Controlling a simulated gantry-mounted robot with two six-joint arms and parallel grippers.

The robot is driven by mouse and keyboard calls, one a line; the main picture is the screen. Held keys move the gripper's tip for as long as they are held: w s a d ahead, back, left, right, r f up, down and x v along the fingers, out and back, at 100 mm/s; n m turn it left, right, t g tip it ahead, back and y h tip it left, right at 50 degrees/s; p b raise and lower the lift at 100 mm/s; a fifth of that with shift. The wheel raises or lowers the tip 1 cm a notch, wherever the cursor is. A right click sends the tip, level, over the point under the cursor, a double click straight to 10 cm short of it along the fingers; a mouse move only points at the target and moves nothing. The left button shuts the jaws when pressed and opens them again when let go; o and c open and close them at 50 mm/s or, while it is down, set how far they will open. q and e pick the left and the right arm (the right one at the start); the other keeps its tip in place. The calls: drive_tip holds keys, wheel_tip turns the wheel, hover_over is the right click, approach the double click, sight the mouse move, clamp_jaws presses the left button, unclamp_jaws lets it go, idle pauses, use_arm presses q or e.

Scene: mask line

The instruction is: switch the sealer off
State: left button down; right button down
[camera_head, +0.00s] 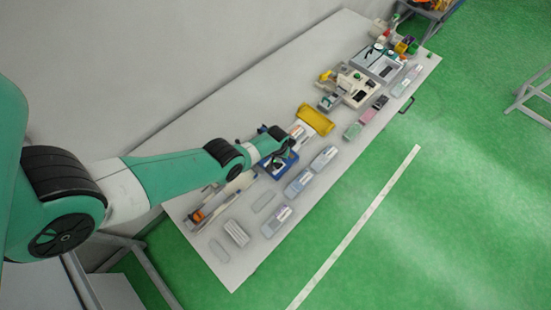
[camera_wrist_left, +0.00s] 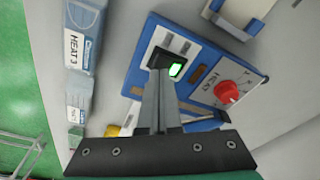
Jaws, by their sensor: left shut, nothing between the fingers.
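The sealer (camera_head: 290,166) is a blue-framed unit on the long table, partly hidden under my left arm in the head view. In the left wrist view its panel (camera_wrist_left: 140,78) shows a black-framed switch (camera_wrist_left: 177,69) glowing green and a red knob (camera_wrist_left: 228,92). My left gripper (camera_wrist_left: 160,70) is shut and empty, its fingertips over the switch and hiding part of it. I cannot tell whether they touch it. In the head view my left gripper (camera_head: 280,150) is at the sealer, its fingertips hard to make out. My right gripper is in neither view.
Clear packs (camera_head: 299,182) lie along the table's front side, one labelled HEAT 3 (camera_wrist_left: 83,40) in the wrist view. A yellow roll-like part (camera_head: 316,120) is beyond the sealer. Boxes and trays (camera_head: 378,62) crowd the far end. Green floor lies in front.

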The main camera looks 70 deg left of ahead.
use_arm(q)
drive_tip(key=shift+f+b, duration=0.8)
drive_tip(key=shift+f, duration=0.1)
wheel_tip(320, 180, up, 7)
drive_tip(key=p, duration=0.7)
drive_tip(key=shift+r, duration=0.1)
idle(0.3)
